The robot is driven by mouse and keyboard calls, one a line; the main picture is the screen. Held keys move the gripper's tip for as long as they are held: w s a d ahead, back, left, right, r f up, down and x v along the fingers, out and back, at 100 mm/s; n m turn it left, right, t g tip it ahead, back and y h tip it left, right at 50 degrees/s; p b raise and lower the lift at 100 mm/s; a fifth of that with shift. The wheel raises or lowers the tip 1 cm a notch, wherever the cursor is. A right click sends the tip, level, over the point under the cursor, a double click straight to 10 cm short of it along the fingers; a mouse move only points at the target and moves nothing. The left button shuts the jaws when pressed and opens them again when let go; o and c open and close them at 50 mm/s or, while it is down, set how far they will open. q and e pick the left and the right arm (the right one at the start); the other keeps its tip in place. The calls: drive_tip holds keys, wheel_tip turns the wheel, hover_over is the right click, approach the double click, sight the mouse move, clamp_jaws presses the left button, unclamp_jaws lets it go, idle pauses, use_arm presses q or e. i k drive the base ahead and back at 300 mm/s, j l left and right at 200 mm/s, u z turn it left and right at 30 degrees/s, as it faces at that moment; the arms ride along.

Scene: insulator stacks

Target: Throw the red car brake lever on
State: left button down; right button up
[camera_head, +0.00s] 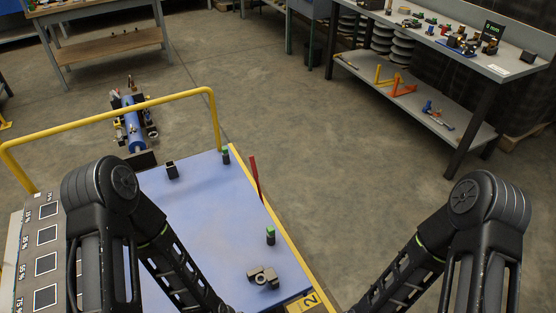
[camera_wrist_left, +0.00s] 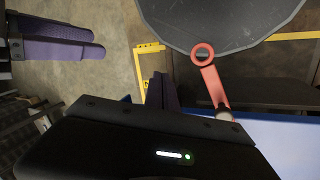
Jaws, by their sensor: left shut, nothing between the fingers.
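The red brake lever (camera_head: 255,178) stands up at the right edge of the blue-topped cart (camera_head: 205,215) in the head view. In the left wrist view a red lever (camera_wrist_left: 212,82) with a ring at one end shows right of my left gripper (camera_wrist_left: 164,80), apart from it in the picture. My left gripper's dark fingers are shut and empty. Dark fingers at the left of this view look like my right gripper (camera_wrist_left: 100,40); its opening is unclear. Both grippers are outside the head view.
A yellow rail (camera_head: 110,115) runs along the cart's far side. Small dark blocks and green-topped pegs (camera_head: 270,236) stand on the cart. A workbench (camera_head: 450,45) with a lower shelf stands at upper right. The floor between cart and bench is clear.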

sight(251, 158)
drive_tip(key=i+l, duration=0.15)
drive_tip(key=l, duration=0.15)
drive_tip(key=i+l, duration=0.1)
drive_tip(key=l, duration=0.25)
drive_tip(key=i+l, duration=0.15)
drive_tip(key=l, duration=0.15)
drive_tip(key=i+l+u, duration=0.1)
drive_tip(key=l, duration=0.2)
drive_tip(key=i+l+u, duration=0.35)
drive_tip(key=i+l, duration=0.25)
drive_tip(key=i+l+u, duration=0.2)
drive_tip(key=l, duration=0.25)
drive_tip(key=i+l+u, duration=0.2)
drive_tip(key=l, duration=0.2)
drive_tip(key=i+l+u, duration=0.15)
drive_tip(key=l, duration=0.3)
drive_tip(key=i+l+u, duration=0.2)
drive_tip(key=l, duration=0.3)
drive_tip(key=i+l+u, duration=0.2)
drive_tip(key=l, duration=0.35)
drive_tip(key=i+l+u, duration=0.15)
drive_tip(key=l, duration=0.35)
